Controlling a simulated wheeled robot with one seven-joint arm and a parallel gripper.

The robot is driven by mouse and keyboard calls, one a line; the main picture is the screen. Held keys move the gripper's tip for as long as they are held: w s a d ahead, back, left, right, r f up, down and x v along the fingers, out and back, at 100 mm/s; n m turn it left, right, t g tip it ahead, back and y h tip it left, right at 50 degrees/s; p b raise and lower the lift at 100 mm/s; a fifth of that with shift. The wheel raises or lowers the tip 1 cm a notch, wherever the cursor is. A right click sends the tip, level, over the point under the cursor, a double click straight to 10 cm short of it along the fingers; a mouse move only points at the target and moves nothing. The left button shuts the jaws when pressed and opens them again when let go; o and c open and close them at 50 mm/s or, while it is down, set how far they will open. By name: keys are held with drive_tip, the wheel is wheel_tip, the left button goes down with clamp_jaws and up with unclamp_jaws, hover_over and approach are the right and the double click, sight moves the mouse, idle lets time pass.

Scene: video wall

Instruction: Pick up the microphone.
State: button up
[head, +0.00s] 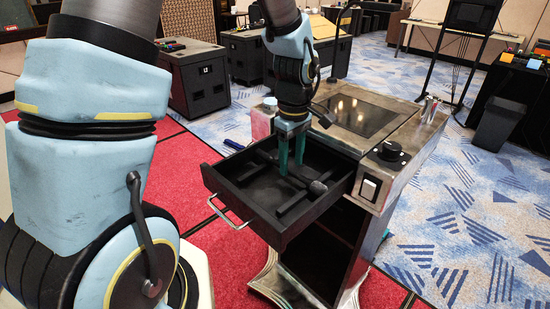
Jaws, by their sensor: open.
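A dark microphone (318,187) with a rounded grey head lies in the right part of an open black drawer (227,187). Its dark handle seems to run toward the lower left, but it blends with the drawer floor. My gripper (291,165) points down into the drawer with its two teal fingers apart and nothing visible between them. The fingertips are to the upper left of the microphone head. I cannot tell how high they are above the drawer floor.
A pinkish bottle (262,122) stands behind the drawer. Black cases (200,85) stand farther back.

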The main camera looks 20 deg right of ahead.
drive_tip(key=shift+f, duration=0.95)
clamp_jaws()
